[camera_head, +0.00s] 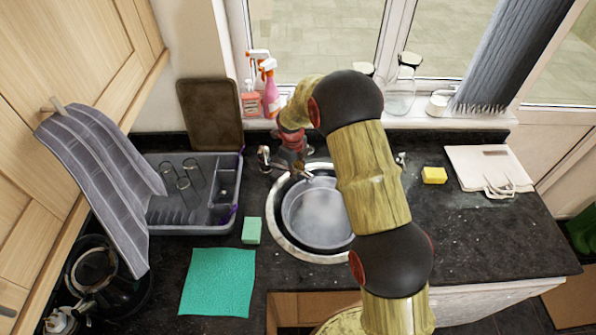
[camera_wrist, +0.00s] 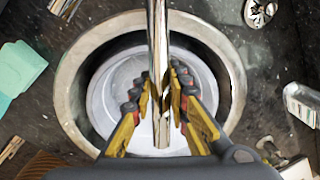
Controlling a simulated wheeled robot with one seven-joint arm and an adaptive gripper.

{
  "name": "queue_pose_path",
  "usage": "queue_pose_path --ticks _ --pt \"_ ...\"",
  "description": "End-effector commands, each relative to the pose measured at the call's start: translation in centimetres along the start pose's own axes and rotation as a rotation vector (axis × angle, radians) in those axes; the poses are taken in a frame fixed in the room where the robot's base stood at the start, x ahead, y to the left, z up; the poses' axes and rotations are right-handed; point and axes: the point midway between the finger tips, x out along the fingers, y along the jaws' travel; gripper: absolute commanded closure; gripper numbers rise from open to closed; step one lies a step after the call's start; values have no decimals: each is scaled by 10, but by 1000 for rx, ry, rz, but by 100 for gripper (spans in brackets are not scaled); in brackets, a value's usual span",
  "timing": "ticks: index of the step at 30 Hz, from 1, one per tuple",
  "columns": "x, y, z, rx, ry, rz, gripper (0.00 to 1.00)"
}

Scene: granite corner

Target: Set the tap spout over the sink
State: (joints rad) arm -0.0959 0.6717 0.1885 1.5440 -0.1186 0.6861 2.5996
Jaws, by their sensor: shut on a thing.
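The chrome tap spout (camera_wrist: 158,50) runs down the middle of the wrist view, over the round sink. Its end lies between the fingers of my gripper (camera_wrist: 160,103), which are shut on it. In the head view the gripper is at the back of the sink, largely hidden behind my arm, and a short piece of the spout (camera_head: 308,174) shows at the basin's back edge. The round sink (camera_head: 277,228) has a metal rim and holds a pale round bowl (camera_head: 318,215); the rim also shows in the wrist view (camera_wrist: 70,88).
A grey dish rack (camera_head: 188,218) with glasses stands left of the sink. A green sponge (camera_head: 251,230) and teal cloth (camera_head: 218,281) lie near the rim. A yellow sponge (camera_head: 434,175) and white board (camera_head: 490,172) lie right. Spray bottles (camera_head: 269,90) stand on the sill.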

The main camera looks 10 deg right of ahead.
Motion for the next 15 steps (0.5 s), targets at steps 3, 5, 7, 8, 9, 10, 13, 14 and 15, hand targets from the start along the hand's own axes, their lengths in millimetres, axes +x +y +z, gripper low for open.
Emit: queue_pose_path --ticks 3,5,7,8,9,10,13,14,15 --pt "-1 1 1 3 0 0 100" --pt "-1 1 1 3 0 0 100" --pt "-1 1 1 3 0 0 100" --pt "-1 1 1 2 -1 0 100" --pt "-1 1 1 2 -1 0 100" --pt "-1 1 1 2 -1 0 100" --pt "-1 1 1 2 -1 0 79" --pt "-1 1 1 2 -1 0 78" --pt "-1 1 1 2 -1 0 75"
